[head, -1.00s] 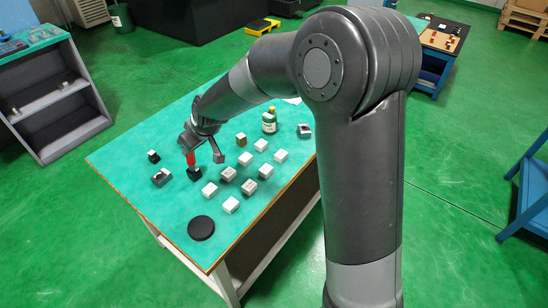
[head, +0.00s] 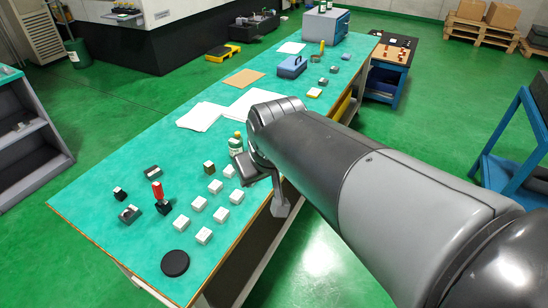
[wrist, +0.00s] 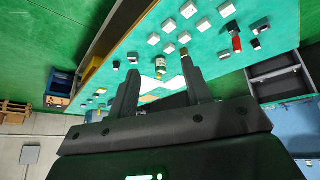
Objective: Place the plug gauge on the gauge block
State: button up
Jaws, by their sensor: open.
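I cannot tell whether that black block is the gauge block. The red piece also shows in the wrist view (wrist: 236,44), at the upper right, well away from my fingers. My gripper (wrist: 160,66) is open, with nothing between its two fingers. In the head view it is to the right of the red piece, around the bench's front edge, partly hidden by my arm.
Several white blocks (head: 215,187) stand right of the red piece. Nearby are a small black cube (head: 119,193), a grey notched block (head: 130,213), a black disc (head: 175,263) and a green bottle (head: 236,146). Papers (head: 202,117) and a blue toolbox (head: 292,66) lie farther back.

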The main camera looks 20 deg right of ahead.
jog(key=s+d+m, duration=0.2)
jog(key=s+d, duration=0.2)
jog(key=s, duration=0.4)
jog(key=shift+s+d, duration=0.15)
jog(key=shift+s, duration=0.15)
dwell(0.7)
